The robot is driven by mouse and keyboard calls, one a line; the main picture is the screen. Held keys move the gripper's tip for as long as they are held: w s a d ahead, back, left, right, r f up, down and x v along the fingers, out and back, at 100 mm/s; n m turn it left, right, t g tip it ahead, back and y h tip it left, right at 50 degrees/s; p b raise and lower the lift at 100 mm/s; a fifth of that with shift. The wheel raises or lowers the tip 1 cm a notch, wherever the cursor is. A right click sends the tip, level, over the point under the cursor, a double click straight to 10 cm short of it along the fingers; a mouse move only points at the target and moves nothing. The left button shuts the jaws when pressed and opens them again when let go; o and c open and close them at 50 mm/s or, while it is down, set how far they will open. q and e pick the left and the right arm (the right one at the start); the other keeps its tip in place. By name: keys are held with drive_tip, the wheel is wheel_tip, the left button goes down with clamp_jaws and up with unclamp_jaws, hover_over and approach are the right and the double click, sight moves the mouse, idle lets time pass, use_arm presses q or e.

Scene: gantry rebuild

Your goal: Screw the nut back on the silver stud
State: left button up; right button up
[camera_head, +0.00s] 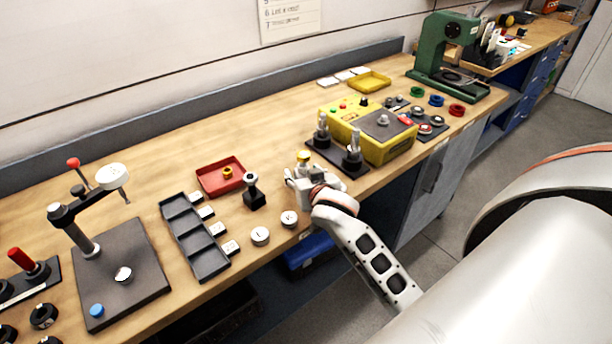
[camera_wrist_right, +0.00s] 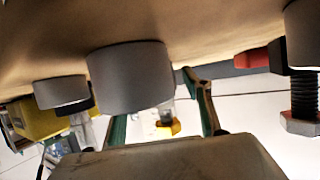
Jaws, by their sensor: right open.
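A yellow nut (camera_head: 303,156) shows at the top of a silver stud behind my right gripper, near the bench's front edge. In the right wrist view, which looks upside down, the yellow nut (camera_wrist_right: 168,128) sits at the end of the pale stud. My right gripper (camera_head: 298,177) is open; its two fingers (camera_wrist_right: 162,115) stand either side of the nut in that picture. I cannot tell whether they touch it. A black threaded stud (camera_wrist_right: 303,92) with a grey hex nut stands on a black block (camera_head: 255,199) to the left. My left gripper is not in view.
White round pieces (camera_head: 260,236) stand near the front edge, close to my right gripper. A red tray (camera_head: 209,186) holds a yellow ring. A yellow box (camera_head: 374,146) and a dark plate with two silver posts (camera_head: 353,157) stand to the right. A black compartment tray (camera_head: 210,265) lies left.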

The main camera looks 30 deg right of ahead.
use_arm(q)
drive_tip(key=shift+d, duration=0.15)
use_arm(e)
drive_tip(key=v, duration=1.2)
drive_tip(key=shift+r, duration=0.1)
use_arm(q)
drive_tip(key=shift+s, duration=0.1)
